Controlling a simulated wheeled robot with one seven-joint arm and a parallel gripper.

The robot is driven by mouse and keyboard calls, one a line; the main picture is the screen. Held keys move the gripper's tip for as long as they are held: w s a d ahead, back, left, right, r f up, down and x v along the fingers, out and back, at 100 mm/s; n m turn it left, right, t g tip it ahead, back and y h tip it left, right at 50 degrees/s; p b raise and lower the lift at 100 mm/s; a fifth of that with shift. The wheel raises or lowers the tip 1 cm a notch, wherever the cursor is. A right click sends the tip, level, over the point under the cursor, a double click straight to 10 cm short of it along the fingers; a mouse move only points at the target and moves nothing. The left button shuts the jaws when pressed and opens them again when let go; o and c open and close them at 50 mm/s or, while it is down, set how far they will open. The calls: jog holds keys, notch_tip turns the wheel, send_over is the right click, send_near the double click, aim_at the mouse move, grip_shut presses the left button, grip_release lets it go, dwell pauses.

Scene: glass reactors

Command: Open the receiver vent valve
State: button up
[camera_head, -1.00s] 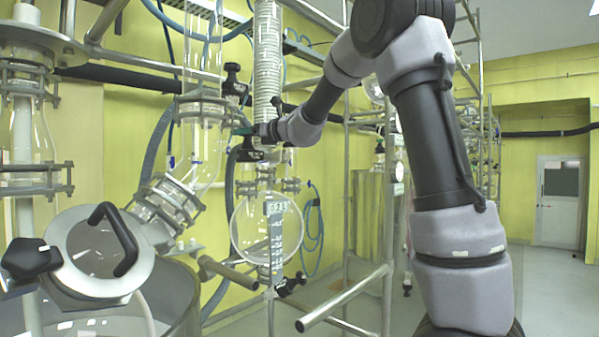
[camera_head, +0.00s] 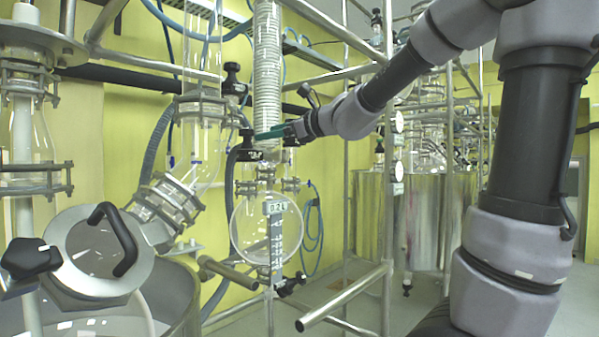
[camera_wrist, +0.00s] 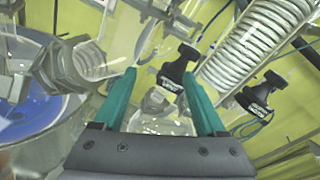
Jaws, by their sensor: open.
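My gripper (camera_head: 270,133) reaches in from the right, with teal fingers pointing left. In the wrist view its two fingers (camera_wrist: 160,76) are apart, with nothing held between them. A black labelled valve knob (camera_wrist: 180,62) shows just beyond the right fingertip, apparently not gripped. A second labelled black knob (camera_wrist: 262,92) is farther right. In the head view a black knob (camera_head: 246,147) sits just left of the fingertips, above the round glass receiver (camera_head: 250,235). Another black knob (camera_head: 232,80) is higher up. I cannot tell which knob is the vent valve; the labels are unreadable.
A ribbed coil column (camera_head: 267,60) stands just above the fingers. Glass pipework (camera_head: 203,120) is on the left. A metal frame post (camera_head: 387,200) and rails stand near my arm. A valve (camera_head: 290,285) sits below the receiver. Steel vessels (camera_head: 420,220) stand behind on the right.

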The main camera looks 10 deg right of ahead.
jog(key=s+d+f+n+g+h, duration=0.1)
jog(key=s+f+n+g, duration=0.1)
jog(key=s+f+n, duration=0.3)
jog(key=s+d+f+n+g+h, duration=0.2)
jog(key=s+f+n, duration=0.2)
jog(key=s+n, duration=0.4)
jog(key=shift+s+d+f+g, duration=0.2)
jog(key=shift+s+f+g, duration=0.2)
jog(key=shift+s, duration=0.85)
